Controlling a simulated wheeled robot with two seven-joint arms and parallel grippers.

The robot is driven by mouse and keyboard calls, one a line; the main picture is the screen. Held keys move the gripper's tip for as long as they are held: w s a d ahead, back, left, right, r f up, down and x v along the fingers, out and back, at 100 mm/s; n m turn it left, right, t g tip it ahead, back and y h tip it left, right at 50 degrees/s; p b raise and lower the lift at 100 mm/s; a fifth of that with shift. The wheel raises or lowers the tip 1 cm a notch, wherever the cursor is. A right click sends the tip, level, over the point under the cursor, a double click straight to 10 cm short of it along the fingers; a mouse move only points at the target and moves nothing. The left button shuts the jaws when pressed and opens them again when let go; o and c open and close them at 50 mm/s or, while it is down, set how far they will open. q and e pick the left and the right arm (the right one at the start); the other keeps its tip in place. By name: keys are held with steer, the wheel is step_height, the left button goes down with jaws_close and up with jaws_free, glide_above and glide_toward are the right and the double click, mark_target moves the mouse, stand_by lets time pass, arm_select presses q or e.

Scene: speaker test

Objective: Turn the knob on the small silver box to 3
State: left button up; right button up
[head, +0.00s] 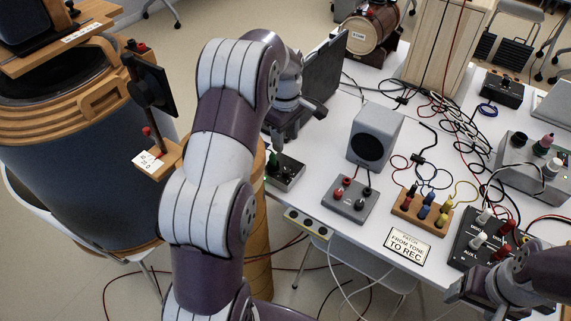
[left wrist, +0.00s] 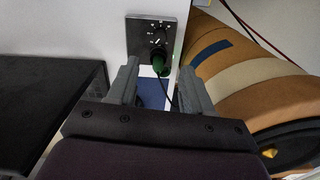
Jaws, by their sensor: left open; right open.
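The small silver box (head: 289,182) stands near the left edge of the white table, below my left gripper in the head view. In the left wrist view the silver box (left wrist: 139,27) shows a dark face with white scale marks. A dark round knob (left wrist: 158,40) sits on it, with a green part (left wrist: 159,66) close by. I cannot read the knob's setting. My left gripper (left wrist: 160,68) is open, its fingers apart on either side of the green part and touching nothing visible. My right gripper (head: 475,291) is open at the lower right, away from the box.
A grey speaker (head: 377,135), a terminal box (head: 349,198), a wooden plug block (head: 422,210) and a black switch box (head: 470,243) stand to the right among loose cables. A large drum (head: 75,180) is at the left. A dark upright panel (head: 325,78) stands behind the box.

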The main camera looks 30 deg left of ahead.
mark_target(285, 170)
arm_select(q)
step_height(285, 170, down, 12)
steer(key=shift+f+b, duration=0.15)
steer(key=shift+b, duration=0.3)
